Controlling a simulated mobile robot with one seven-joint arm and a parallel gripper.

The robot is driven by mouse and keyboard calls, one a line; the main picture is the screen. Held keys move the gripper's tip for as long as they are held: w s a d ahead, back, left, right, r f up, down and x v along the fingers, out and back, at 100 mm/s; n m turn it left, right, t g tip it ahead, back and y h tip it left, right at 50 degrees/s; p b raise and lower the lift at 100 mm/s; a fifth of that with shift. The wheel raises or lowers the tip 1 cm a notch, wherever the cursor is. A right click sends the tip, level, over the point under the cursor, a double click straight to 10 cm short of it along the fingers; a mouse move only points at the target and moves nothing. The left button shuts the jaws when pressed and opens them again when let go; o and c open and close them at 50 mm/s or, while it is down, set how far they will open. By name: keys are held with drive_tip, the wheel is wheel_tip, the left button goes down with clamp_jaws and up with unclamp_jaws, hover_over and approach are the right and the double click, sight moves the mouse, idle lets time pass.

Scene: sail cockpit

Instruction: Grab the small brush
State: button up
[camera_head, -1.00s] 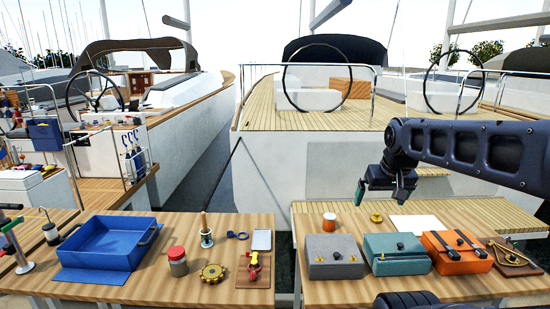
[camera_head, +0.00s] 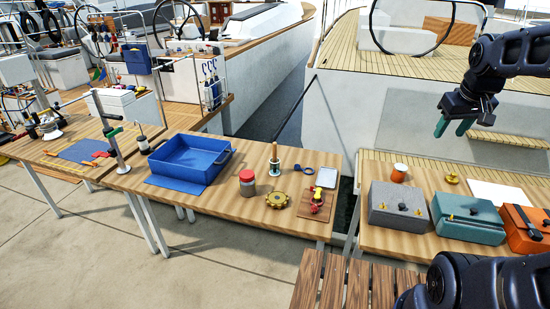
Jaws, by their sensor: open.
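I cannot surely make out the small brush. A small upright piece with a wooden handle and a pale, dark-banded base (camera_head: 275,160) stands on the middle table; it may be a brush, but it is too small to tell. My gripper (camera_head: 453,128) hangs at the upper right with its green fingertips apart and nothing between them. It is above and beyond the right table, well to the right of the upright piece.
The middle table (camera_head: 222,205) bears a blue tray (camera_head: 176,176), a red-lidded jar (camera_head: 247,183) and a yellow gear wheel (camera_head: 277,200). Grey (camera_head: 395,215) and teal (camera_head: 465,230) boxes stand on the right table. A slatted bench (camera_head: 335,285) is in front.

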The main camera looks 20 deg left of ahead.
drive_tip(key=w+a+r+n+g, duration=0.1)
drive_tip(key=w+a+n, duration=0.6)
drive_tip(key=w+a, duration=0.5)
drive_tip(key=n+g, duration=0.3)
drive_tip(key=n, duration=1.3)
hover_over(275, 150)
drive_tip(key=w, duration=0.1)
drive_tip(key=f, duration=2.2)
drive_tip(key=shift+w+a+f, duration=0.1)
drive_tip(key=shift+w+a, duration=0.05)
drive_tip(key=shift+a, duration=0.05)
drive_tip(key=shift+a+f, duration=0.1)
drive_tip(key=shift+f, duration=0.1)
drive_tip(key=f, duration=1)
drive_tip(key=shift+s+f, duration=0.2)
drive_tip(key=shift+f, duration=0.05)
clamp_jaws()
